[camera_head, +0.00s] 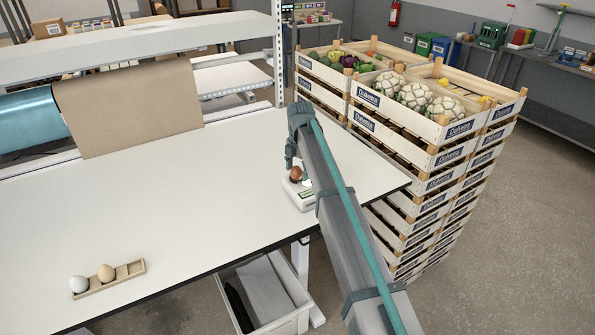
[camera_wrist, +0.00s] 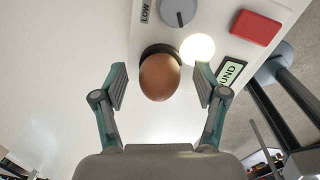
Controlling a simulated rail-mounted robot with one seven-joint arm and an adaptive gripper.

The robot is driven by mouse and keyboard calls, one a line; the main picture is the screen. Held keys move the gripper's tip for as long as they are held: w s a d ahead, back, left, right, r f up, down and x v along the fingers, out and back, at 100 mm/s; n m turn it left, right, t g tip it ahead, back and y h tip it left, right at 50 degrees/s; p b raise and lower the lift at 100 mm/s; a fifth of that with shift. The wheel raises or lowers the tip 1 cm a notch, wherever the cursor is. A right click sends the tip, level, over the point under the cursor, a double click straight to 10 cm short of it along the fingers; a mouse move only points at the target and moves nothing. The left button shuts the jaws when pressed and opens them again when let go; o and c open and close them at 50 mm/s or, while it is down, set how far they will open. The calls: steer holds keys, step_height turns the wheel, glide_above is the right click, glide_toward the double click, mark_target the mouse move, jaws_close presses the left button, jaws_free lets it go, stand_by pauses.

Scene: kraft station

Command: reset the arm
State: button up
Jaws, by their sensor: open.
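My gripper (camera_wrist: 160,88) is open in the wrist view, its two fingers spread to the left and right of a brown egg (camera_wrist: 160,77) without visible contact. The egg rests on a dark round holder on a white device (camera_wrist: 205,20). In the head view my gripper (camera_head: 291,160) is at the right part of the white table, just above the egg (camera_head: 296,173) and the device (camera_head: 300,196). My arm reaches in from the lower right and hides part of the device.
A wooden egg tray (camera_head: 128,268) with a white egg (camera_head: 79,284) and a tan egg (camera_head: 106,272) lies at the table's front left. Stacked vegetable crates (camera_head: 437,155) stand close at the right. A brown paper roll sheet (camera_head: 128,108) hangs at the back. The table's middle is clear.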

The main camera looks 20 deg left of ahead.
steer(key=shift+r+p, duration=1.55)
steer(key=shift+r, duration=2.3)
